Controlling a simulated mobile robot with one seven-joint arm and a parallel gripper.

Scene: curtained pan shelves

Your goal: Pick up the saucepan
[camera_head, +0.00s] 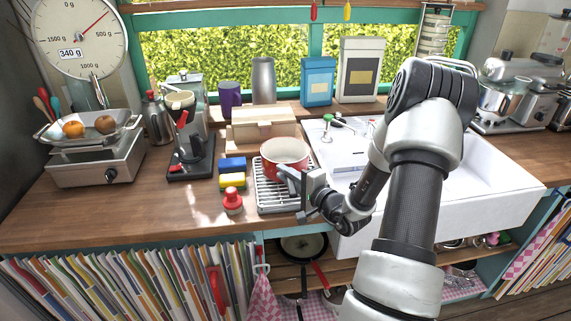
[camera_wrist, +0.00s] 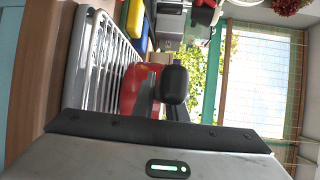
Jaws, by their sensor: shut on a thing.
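The saucepan (camera_head: 285,148) is red outside with a pale inside. It is upright at the back of the metal dish rack (camera_head: 272,200), left of the sink. In the wrist view, red saucepan wall (camera_wrist: 129,92) shows just beyond my dark fingers (camera_wrist: 172,92). I cannot tell whether the saucepan is touching the rack.
A red-topped object (camera_head: 232,200) and blue and yellow sponges (camera_head: 232,172) stand left of the rack. A wooden bread box (camera_head: 262,128) is behind. The white sink (camera_head: 460,190) lies right. A frying pan (camera_head: 303,246) is on the shelf below. The counter's left front is clear.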

